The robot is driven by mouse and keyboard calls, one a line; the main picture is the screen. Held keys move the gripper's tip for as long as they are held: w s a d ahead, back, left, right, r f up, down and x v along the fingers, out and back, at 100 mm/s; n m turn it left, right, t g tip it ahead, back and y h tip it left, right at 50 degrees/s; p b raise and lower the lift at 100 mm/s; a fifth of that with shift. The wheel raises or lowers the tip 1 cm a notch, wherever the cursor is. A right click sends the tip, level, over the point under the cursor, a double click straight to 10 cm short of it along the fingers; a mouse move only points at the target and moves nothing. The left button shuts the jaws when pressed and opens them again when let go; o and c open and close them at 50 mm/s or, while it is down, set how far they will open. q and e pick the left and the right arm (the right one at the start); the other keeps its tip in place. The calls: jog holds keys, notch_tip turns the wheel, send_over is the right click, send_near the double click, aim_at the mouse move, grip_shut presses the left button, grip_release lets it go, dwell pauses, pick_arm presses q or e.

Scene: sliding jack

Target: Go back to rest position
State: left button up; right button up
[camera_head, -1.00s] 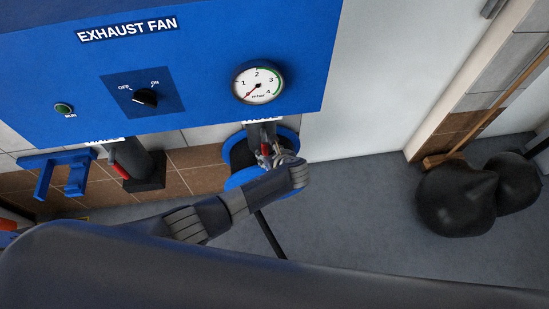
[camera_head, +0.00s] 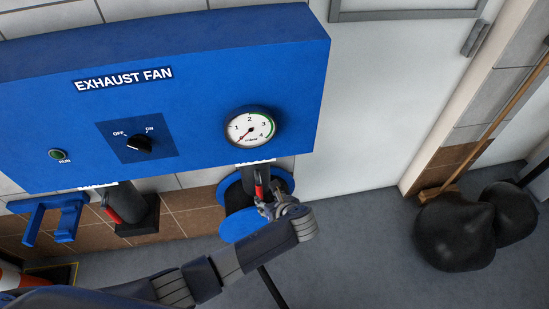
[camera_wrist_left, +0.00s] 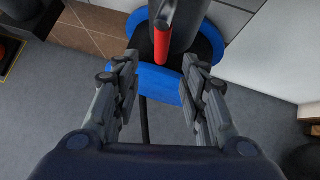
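My left gripper (camera_head: 266,208) is in front of the right-hand pipe under the blue exhaust fan panel (camera_head: 75,125). In the left wrist view my left gripper (camera_wrist_left: 160,65) has its two fingers wide apart with nothing between them. A red handle (camera_wrist_left: 162,45) on the dark pipe (camera_wrist_left: 184,25) lies just beyond the fingertips; in the head view this red handle (camera_head: 259,190) shows just above the gripper. A blue ring-shaped fitting (camera_head: 284,181) surrounds the lower pipe. My right gripper is not in view.
A second dark pipe with a red handle (camera_head: 110,212) and a blue bracket (camera_head: 38,222) are at the left. Black bags (camera_head: 455,232) and a wooden broom handle (camera_head: 490,135) stand at the right. Open grey floor (camera_head: 365,260) lies between.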

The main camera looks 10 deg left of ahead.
pick_arm(q)
jog(key=s+a+f+n+g+h, duration=0.1)
jog(key=s+a+f+n+g, duration=0.15)
jog(key=s+f, duration=0.4)
jog(key=s+a+f+n+g+h+b, duration=0.15)
jog(key=s+f+n, duration=0.25)
jog(key=f, duration=0.5)
jog(key=s+a+f+n+g+h, duration=0.1)
jog(key=s+a+f+n, duration=0.1)
jog(key=s+f+n, duration=0.4)
jog(key=s+a+f+n, duration=0.3)
jog(key=s+f+n, duration=0.1)
jog(key=s, duration=0.5)
jog(key=s+a+f+n+g+h, duration=0.1)
jog(key=s+a+f+n, duration=0.2)
jog(key=s, duration=0.6)
jog(key=s+a+f+n, duration=0.4)
jog(key=s+f+n, duration=0.3)
jog(key=s, duration=0.2)
jog(key=shift+s, duration=0.15)
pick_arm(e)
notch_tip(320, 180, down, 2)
pick_arm(q)
jog(key=shift+n+h, duration=0.25)
jog(key=shift+c, duration=0.7)
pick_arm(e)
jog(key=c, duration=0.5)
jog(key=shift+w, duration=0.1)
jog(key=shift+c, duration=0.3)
